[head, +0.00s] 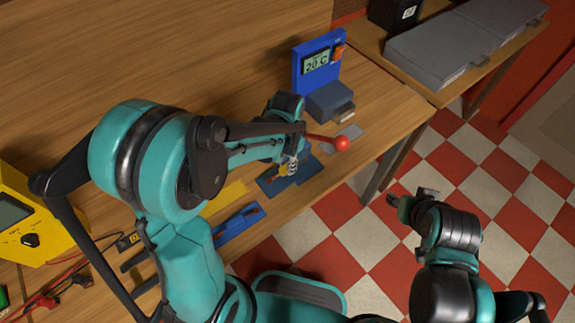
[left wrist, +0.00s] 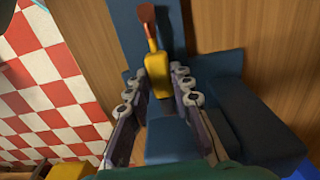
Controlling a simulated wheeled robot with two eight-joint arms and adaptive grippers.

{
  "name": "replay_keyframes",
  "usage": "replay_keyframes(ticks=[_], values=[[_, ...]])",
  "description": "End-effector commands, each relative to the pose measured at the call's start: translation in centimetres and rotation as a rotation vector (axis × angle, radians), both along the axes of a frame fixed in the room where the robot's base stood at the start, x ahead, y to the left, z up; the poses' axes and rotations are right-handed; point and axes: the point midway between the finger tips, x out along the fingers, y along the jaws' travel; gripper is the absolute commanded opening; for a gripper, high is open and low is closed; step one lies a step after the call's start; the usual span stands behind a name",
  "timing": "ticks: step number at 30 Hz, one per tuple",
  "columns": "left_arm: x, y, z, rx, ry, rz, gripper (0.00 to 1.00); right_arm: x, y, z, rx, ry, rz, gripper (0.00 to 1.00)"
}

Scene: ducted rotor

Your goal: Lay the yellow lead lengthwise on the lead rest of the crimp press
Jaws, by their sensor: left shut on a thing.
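My left gripper (head: 287,168) reaches down over the blue crimp press (head: 270,184) near the table's front edge. It is shut on the yellow lead (left wrist: 157,76). In the head view a red ball-ended lever (head: 342,143) sticks out right of the gripper. My right gripper (head: 410,196) is open and empty above the floor.
A blue meter reading 20 C (head: 318,62) and a dark blue block (head: 330,100) stand behind the press. A blue tray (head: 238,228) and a yellow strip (head: 226,197) lie to its left. A yellow meter (head: 28,215) stands at far left. The table back is clear.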

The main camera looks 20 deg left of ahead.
Motion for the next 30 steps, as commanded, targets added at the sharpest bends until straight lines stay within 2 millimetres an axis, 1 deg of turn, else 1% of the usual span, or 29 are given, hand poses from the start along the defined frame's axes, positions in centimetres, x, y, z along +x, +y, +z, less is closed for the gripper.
replay_keyframes(ticks=[1,7,11,12,14,15,22,25,28,30], values=[[0.0,0.0,-0.6,0.000,0.000,-0.001,0.00,0.0,0.0,-0.4,0.000,0.000,0.000,0.40],[0.0,-0.1,-0.4,0.000,0.000,0.000,0.00,0.0,0.0,-0.2,0.000,0.000,0.000,0.40],[0.0,-0.1,-0.8,0.000,0.000,0.000,0.00,0.0,0.0,-0.6,0.000,0.000,0.000,0.40],[0.0,-0.1,-0.8,0.000,0.000,0.000,0.24,0.0,0.0,-0.6,0.000,0.000,0.000,0.40],[0.0,-0.1,-0.7,0.001,-0.001,0.000,0.40,0.0,0.0,-0.5,0.000,0.000,0.000,0.40],[0.0,-0.1,-0.7,0.001,-0.001,0.000,0.42,0.0,0.0,-0.5,0.000,0.000,0.000,0.40],[0.0,-0.1,-0.7,0.001,-0.001,0.000,0.42,0.0,0.0,-0.5,0.000,0.000,0.000,0.40],[0.0,-0.1,-0.4,0.001,-0.001,0.000,0.42,0.0,0.0,-0.2,0.000,0.000,0.000,0.40],[0.0,-0.1,0.7,0.001,-0.001,0.000,0.42,0.0,0.0,0.3,0.000,0.000,0.000,0.40],[-0.1,-0.1,2.0,0.001,-0.001,0.000,0.42,0.0,0.0,0.7,0.000,0.000,0.000,0.40]])
